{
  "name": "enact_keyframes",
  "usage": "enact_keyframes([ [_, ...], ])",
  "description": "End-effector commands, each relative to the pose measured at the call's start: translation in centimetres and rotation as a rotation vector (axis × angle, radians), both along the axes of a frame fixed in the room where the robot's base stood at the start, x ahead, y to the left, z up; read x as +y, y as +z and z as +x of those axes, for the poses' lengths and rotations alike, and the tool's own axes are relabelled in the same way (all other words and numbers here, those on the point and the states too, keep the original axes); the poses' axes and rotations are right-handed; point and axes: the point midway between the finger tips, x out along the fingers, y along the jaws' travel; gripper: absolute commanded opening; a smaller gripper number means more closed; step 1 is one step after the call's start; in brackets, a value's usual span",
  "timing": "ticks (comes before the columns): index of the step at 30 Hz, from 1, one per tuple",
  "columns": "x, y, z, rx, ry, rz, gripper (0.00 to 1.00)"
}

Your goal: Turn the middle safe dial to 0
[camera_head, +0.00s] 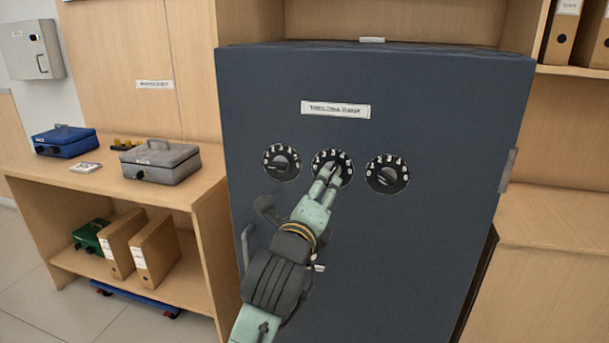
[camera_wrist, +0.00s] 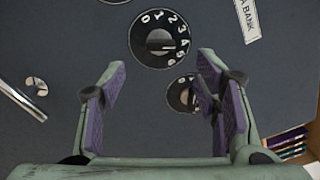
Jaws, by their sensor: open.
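The middle safe dial (camera_head: 343,178) is a black disc with white numerals and a raised knob, partly hidden by my fingertips in the head view.
The left dial (camera_head: 282,162) and right dial (camera_head: 387,174) flank the middle one on the dark safe (camera_head: 430,90). A nameplate (camera_head: 336,109) sits above. A door handle (camera_head: 246,248) is at lower left. A wooden counter (camera_head: 100,180) with cash boxes stands left.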

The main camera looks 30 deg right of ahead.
Motion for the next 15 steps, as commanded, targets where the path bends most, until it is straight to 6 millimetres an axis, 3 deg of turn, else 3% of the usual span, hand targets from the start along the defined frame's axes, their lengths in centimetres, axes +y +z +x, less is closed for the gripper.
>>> enact_keyframes([
  [15, -6.5, 0.2, 5.8, 0.003, 0.004, -0.003, 0.57],
])
